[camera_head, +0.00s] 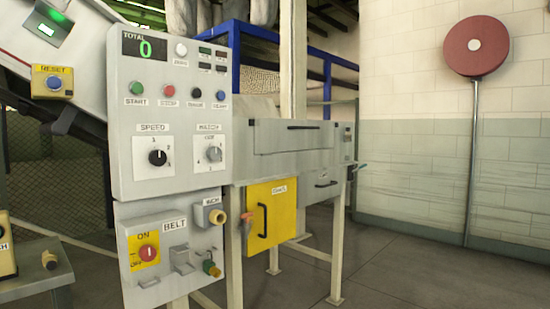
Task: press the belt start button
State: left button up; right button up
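A lower grey control box marked BELT (175,224) hangs below the main panel. It carries a yellow plate with a red switch (148,253) marked ON. Neither of my grippers is in view.
The upper panel has a TOTAL display (145,47) reading 0 and two dials (157,157). A RESET box (53,82) is at left. A grey machine with a yellow door (270,222) stands to the right. The floor (420,275) at right is clear.

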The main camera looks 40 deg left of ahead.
aim_at(136, 88)
jog(key=u, duration=1.8)
